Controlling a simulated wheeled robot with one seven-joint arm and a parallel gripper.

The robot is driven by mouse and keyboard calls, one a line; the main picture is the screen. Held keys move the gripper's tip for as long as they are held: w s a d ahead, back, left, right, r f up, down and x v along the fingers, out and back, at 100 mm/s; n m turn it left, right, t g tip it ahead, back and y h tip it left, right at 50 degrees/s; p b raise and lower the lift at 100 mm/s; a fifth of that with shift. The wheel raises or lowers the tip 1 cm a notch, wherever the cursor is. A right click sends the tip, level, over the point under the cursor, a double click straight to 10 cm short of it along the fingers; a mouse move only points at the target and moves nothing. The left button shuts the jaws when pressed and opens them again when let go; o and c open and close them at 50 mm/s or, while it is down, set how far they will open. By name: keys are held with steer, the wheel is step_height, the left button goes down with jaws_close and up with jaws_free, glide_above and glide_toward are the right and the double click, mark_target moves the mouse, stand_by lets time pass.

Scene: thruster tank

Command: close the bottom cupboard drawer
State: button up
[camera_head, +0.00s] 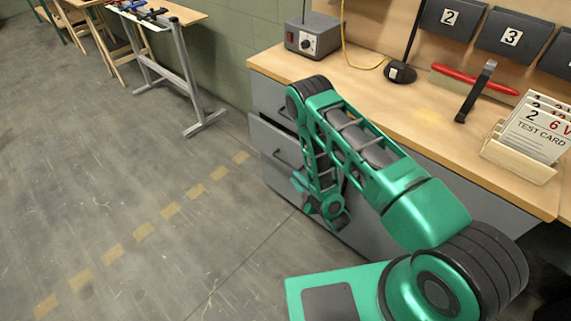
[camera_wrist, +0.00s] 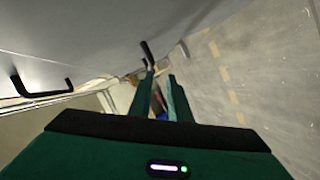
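The grey cupboard (camera_head: 385,232) stands under the wooden bench. Its upper drawer front (camera_head: 268,95) sits under the bench top. My gripper (camera_head: 299,184) is low in front of the drawer fronts. In the wrist view, my gripper (camera_wrist: 161,88) has its two fingers apart with nothing seen between them. A dark handle (camera_wrist: 147,54) is close to the left fingertip; I cannot tell if they touch. Another handle (camera_wrist: 42,90) is at left.
The bench top (camera_head: 425,105) holds a grey control box (camera_head: 312,35), a red-handled tool (camera_head: 475,79) and a test card holder (camera_head: 517,160). A metal-legged table (camera_head: 180,60) stands at the back. The floor (camera_head: 130,170) to the left is clear.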

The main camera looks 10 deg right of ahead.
mark_target(288, 165)
steer(key=shift+m+t, duration=0.3)
steer(key=shift+t, duration=0.1)
steer(key=x, duration=0.3)
steer(key=r+x, duration=0.1)
steer(key=x, duration=0.6)
steer(key=shift+w+d+r, duration=0.1)
steer(key=shift+w, duration=0.3)
jaws_close()
